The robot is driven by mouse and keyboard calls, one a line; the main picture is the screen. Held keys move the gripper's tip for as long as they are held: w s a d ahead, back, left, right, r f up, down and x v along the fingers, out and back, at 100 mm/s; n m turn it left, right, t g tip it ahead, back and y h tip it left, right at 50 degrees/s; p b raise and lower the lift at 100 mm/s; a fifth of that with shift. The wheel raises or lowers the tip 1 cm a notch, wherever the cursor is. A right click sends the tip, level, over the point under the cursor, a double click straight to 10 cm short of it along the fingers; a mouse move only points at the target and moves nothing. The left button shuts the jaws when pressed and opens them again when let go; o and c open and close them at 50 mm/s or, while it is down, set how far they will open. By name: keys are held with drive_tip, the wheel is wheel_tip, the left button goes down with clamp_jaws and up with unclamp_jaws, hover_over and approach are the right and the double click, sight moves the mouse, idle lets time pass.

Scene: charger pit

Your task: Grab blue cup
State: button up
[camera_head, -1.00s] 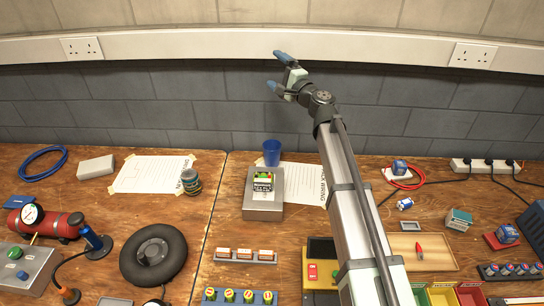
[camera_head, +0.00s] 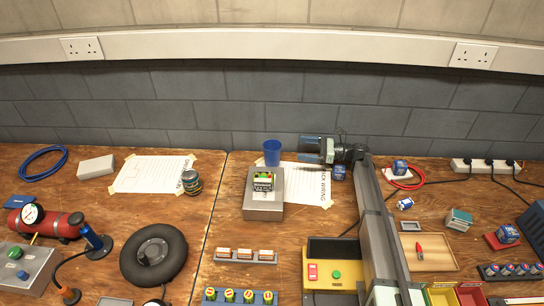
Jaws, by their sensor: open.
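The blue cup (camera_head: 272,153) stands upright at the back of the wooden bench, just behind a grey box. Nothing is between the fingers. The cup is in plain view, with its lower part close to the box's back edge.
The grey box (camera_head: 263,208) with a small printed item on top stands in front of the cup. A taped paper sheet (camera_head: 305,183) lies below my gripper. A small blue item (camera_head: 339,172) sits under my wrist.

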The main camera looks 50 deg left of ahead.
drive_tip(key=shift+w+d+f, duration=0.15)
drive_tip(key=shift+d+f, duration=0.05)
drive_tip(key=shift+d, duration=0.05)
approach(264, 147)
drive_tip(key=shift+s+a+r, duration=0.35)
drive_tip(key=shift+s+a, duration=0.15)
drive_tip(key=shift+a, duration=0.15)
drive_tip(key=shift+x, duration=2.55)
drive_tip(key=shift+s+d+f, duration=0.1)
drive_tip(key=shift+f, duration=0.05)
drive_tip(key=c, duration=0.9)
